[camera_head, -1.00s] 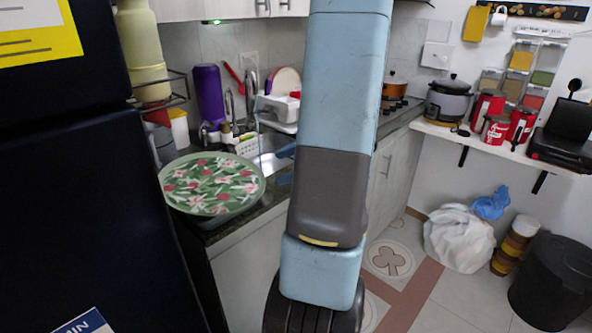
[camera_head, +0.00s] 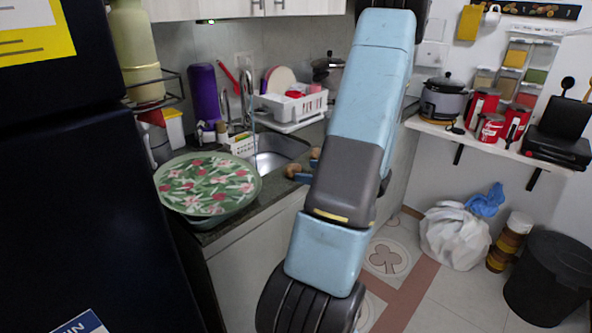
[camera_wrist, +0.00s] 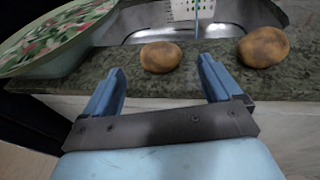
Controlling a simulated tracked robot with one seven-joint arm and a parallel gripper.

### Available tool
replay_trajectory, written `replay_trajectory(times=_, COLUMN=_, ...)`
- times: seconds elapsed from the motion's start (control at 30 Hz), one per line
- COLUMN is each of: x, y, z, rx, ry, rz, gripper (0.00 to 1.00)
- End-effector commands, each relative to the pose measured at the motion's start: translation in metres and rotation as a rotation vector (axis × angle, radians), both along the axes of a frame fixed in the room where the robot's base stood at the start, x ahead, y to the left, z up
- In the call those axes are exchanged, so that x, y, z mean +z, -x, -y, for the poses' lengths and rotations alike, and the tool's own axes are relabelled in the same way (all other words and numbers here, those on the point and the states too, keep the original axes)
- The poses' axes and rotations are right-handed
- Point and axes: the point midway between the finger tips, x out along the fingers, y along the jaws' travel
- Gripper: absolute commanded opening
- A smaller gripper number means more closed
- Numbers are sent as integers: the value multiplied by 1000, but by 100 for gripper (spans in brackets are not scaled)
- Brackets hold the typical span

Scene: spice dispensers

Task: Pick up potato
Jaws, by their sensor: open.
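A brown potato (camera_wrist: 160,57) lies on the dark stone counter in front of the sink. In the wrist view it shows beyond and between my two blue fingertips. A second, larger potato (camera_wrist: 264,47) lies further right on the same counter, outside my right finger. My gripper (camera_wrist: 162,70) is open with nothing between its fingers, apart from both potatoes. In the head view the near potato (camera_head: 293,171) and the other potato (camera_head: 315,154) show just left of my arm. My gripper is mostly hidden there behind my arm.
A floral-lidded basin (camera_head: 208,186) stands on the counter to the left. The steel sink (camera_head: 280,148) and a white dish rack (camera_head: 295,104) are behind the potatoes. A dark fridge (camera_head: 80,180) stands at the near left. The counter front edge is close to the potatoes.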

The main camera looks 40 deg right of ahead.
Motion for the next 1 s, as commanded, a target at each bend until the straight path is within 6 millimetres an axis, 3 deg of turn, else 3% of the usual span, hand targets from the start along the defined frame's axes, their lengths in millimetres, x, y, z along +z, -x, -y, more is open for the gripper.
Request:
replay_trajectory(times=0.1, x=-3, y=-13, z=-4, rx=2, ry=0, rz=1, gripper=91)
replay_trajectory(times=0.37, x=-5, y=-23, z=-7, rx=2, ry=1, rz=0, gripper=91)
replay_trajectory(times=0.7, x=-13, y=-63, z=-17, rx=2, ry=-1, rz=1, gripper=91)
replay_trajectory(times=1.0, x=-14, y=-67, z=-18, rx=0, ry=0, rz=0, gripper=89)
